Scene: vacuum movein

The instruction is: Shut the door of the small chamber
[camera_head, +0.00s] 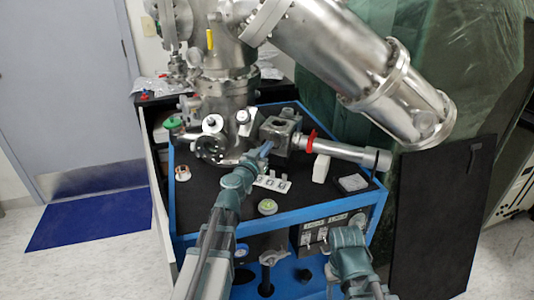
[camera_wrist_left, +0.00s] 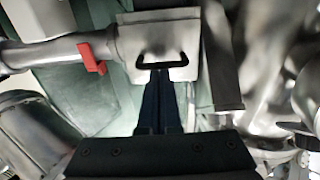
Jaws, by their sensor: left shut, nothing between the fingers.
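The small chamber (camera_head: 282,134) is a grey metal box on the black bench top, joined on its right to a metal tube with a red part. In the left wrist view its metal door plate (camera_wrist_left: 185,42) carries a black handle (camera_wrist_left: 162,60). My left gripper (camera_head: 266,149) is at the near left side of the chamber. Its dark fingers (camera_wrist_left: 160,74) are shut with nothing between them, their tips at the handle. I cannot tell whether they touch it, or how far open the door stands. My right arm shows at the lower right; its fingers do not show.
The red part (camera_head: 310,141) and metal tube (camera_head: 345,152) extend to the right. A large steel vessel (camera_head: 228,90) stands behind. A white block (camera_head: 321,168), a clear box (camera_head: 352,183) and a green-topped round item (camera_head: 267,207) lie on the bench.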

